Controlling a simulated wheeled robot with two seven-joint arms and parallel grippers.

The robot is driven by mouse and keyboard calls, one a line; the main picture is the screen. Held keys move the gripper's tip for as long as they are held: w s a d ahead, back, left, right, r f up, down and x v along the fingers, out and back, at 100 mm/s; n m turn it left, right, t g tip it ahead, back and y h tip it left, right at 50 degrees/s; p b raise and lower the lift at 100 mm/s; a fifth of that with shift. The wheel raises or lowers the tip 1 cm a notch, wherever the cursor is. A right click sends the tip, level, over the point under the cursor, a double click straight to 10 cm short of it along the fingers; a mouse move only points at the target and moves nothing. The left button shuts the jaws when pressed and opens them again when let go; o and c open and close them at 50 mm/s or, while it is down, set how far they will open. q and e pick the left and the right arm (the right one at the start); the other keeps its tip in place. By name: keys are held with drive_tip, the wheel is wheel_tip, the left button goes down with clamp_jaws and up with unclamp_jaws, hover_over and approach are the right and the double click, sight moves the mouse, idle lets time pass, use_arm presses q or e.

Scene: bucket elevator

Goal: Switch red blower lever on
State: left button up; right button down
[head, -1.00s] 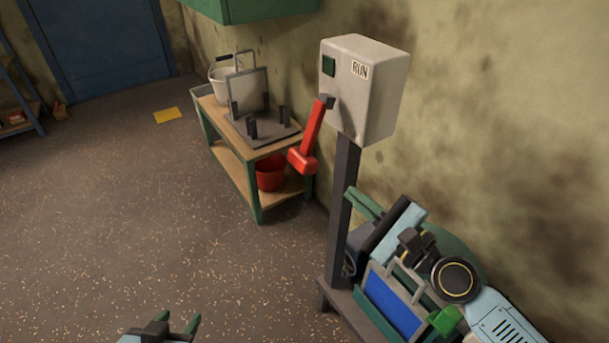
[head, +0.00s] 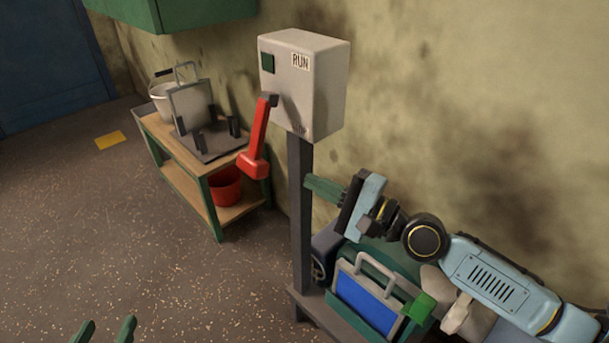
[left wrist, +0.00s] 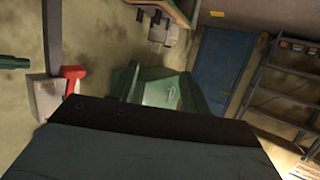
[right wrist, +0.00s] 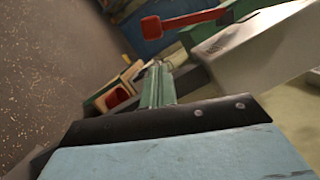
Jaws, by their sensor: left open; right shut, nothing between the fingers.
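The red lever (head: 259,135) hangs down from its pivot on the left part of a grey box (head: 320,95) marked RUN near the top. It also shows in the left wrist view (left wrist: 73,74) and the right wrist view (right wrist: 190,21). My right gripper (head: 308,184) is shut and empty, its green fingers pointing left by the box's post, right of and a little below the lever's handle and apart from it. Its fingers show in the right wrist view (right wrist: 158,85). My left gripper (head: 106,331) is open at the bottom left of the head view, far from the lever.
A dark post (head: 301,215) carries the box. A green bench (head: 213,210) with a white bucket (head: 180,103) and red bucket (head: 225,186) stands behind left. A blue-panelled unit (head: 365,300) sits below my right arm.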

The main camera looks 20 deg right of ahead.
sight(259, 134)
use_arm(q)
drive_tip(key=shift+s+a+f+g, duration=0.2)
drive_tip(key=shift+f+g, duration=0.1)
drive_tip(key=shift+f, duration=0.1)
drive_tip(key=shift+s+a+f+g, duration=0.1)
drive_tip(key=shift+s+f+g, duration=0.1)
drive_tip(key=shift+f+g, duration=0.15)
use_arm(e)
drive_tip(key=f+x, duration=0.1)
drive_tip(key=x, duration=0.8)
drive_tip(key=shift+r, duration=0.5)
use_arm(q)
drive_tip(key=shift+f, duration=0.1)
use_arm(e)
drive_tip(key=shift+a, duration=0.15)
